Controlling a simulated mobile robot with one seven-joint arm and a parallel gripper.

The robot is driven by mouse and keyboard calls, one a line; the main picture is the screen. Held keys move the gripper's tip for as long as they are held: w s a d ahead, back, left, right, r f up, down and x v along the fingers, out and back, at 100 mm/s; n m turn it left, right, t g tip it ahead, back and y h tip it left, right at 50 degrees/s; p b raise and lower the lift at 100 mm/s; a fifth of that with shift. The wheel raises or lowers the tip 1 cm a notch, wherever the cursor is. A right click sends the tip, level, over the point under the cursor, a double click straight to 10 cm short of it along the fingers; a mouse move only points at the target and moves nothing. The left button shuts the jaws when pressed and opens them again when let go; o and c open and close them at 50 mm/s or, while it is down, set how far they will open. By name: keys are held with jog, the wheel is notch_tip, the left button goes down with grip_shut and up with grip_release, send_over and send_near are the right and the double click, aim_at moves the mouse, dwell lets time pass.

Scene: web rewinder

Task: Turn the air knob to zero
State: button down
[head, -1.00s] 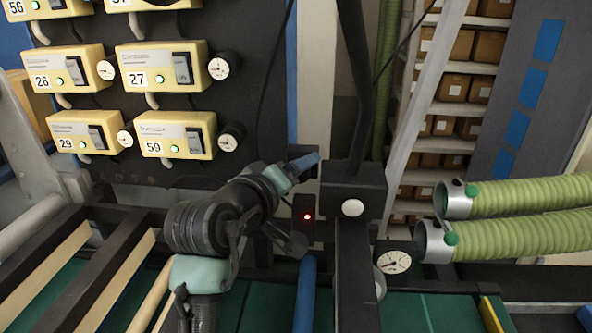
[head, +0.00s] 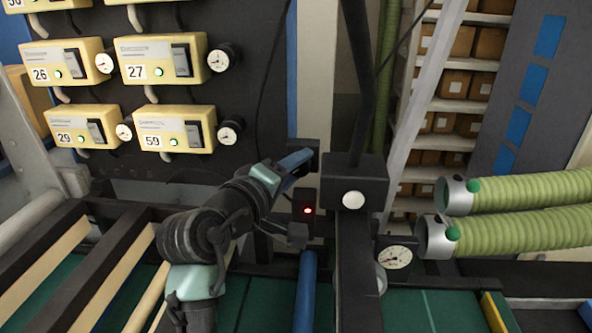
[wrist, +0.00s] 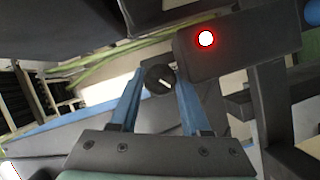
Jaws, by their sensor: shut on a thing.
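The air knob (wrist: 159,77) is a small round black knob with a white pointer mark, in the upper middle of the wrist view. Its mark slants down to the right there. My gripper (wrist: 157,95) has its two blue fingers on either side of the knob and is shut on it. In the head view my gripper (head: 297,158) reaches a dark block left of the central post; the knob itself cannot be made out there. A round white dial gauge (head: 396,257) sits right of the post; its reading is too small to tell.
A dark box with a lit red lamp (head: 307,211) is just below my gripper; the lamp also shows in the wrist view (wrist: 206,38). A dark post (head: 353,185) stands close to the right. Green hoses (head: 530,194) are further right, yellow numbered units (head: 160,59) upper left.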

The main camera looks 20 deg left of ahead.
jog(key=shift+n, duration=0.4)
jog(key=shift+c, duration=1.9)
grip_release()
jog(key=shift+s, duration=0.1)
jog(key=s+a+r+b, duration=0.1)
jog(key=s+b, duration=0.4)
jog(key=s, duration=0.7)
jog(key=shift+s+a+r, duration=0.15)
jog(key=shift+s+a, duration=0.2)
